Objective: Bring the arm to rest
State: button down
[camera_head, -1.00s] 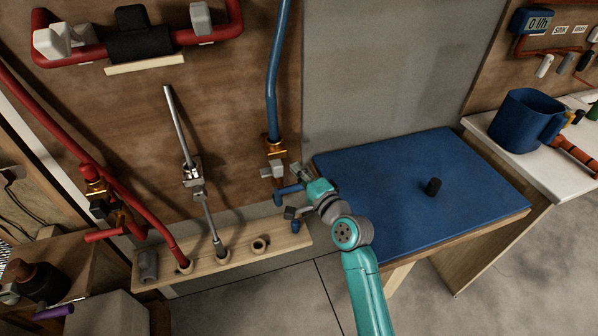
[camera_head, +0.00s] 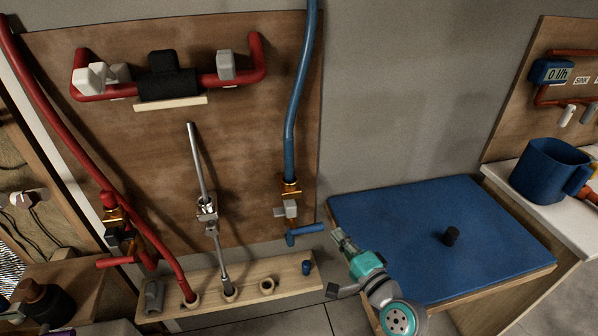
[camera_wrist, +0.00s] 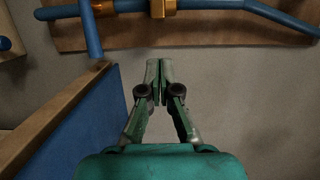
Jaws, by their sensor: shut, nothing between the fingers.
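My gripper (camera_head: 340,237) is teal and grey. In the head view it is at the lower middle, by the left edge of the blue-topped table and to the right of the blue valve handle (camera_head: 305,231). In the wrist view my gripper (camera_wrist: 156,72) has its two fingertips together with nothing between them. It appears apart from the blue pipe (camera_wrist: 92,30) and the board behind it. Most of my arm lies below the bottom edge of the head view.
A wooden rack (camera_head: 245,289) with holes is below the pipe board. A blue jug (camera_head: 548,170) stands on a white counter at right. The grey wall between the boards is bare.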

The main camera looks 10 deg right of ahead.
jog(key=s+f+n+g+h, duration=0.1)
jog(key=s+f+n, duration=0.1)
jog(key=s+f, duration=0.35)
jog(key=s+a+f+n+h, duration=0.1)
jog(key=s+f+h, duration=0.1)
jog(key=s, duration=0.7)
jog(key=s+f+n+g+h, duration=0.1)
jog(key=s+f+n, duration=0.1)
jog(key=s+f, duration=0.35)
jog(key=s+r+n, duration=0.3)
jog(key=s+n, duration=0.2)
jog(key=s, duration=0.6)
jog(key=s+a+r+n, duration=0.1)
jog(key=s+r+n, duration=0.2)
jog(key=s, duration=0.9)
jog(key=shift+s+a+r+n+g, duration=0.2)
jog(key=shift+r+n+g, duration=0.15)
jog(key=shift+n, duration=0.75)
